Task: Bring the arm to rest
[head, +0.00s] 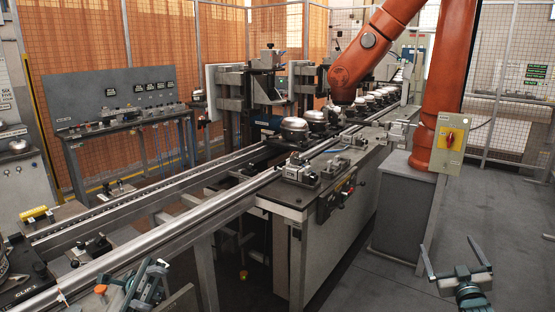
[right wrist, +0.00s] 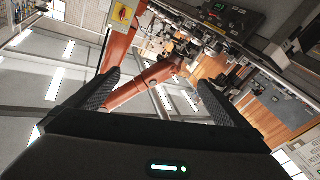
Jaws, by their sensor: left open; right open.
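My right gripper (head: 453,256) is at the lower right of the head view, over the bare floor. Its two fingers are spread wide with nothing between them. In the right wrist view the dark fingers of the right gripper (right wrist: 160,85) stand apart, and the tilted room shows between them. My left gripper (head: 146,280) is at the lower left of the head view, beside the near rail of the conveyor. It is open, and I see no object held in it. Whether it touches anything below is hard to tell.
A conveyor line (head: 150,205) with metal rails runs from lower left to the back, carrying several compressors (head: 295,129). An orange robot arm (head: 440,100) stands at the right on a grey pedestal (head: 402,210). A workbench (head: 125,120) stands at the back left. The right floor is free.

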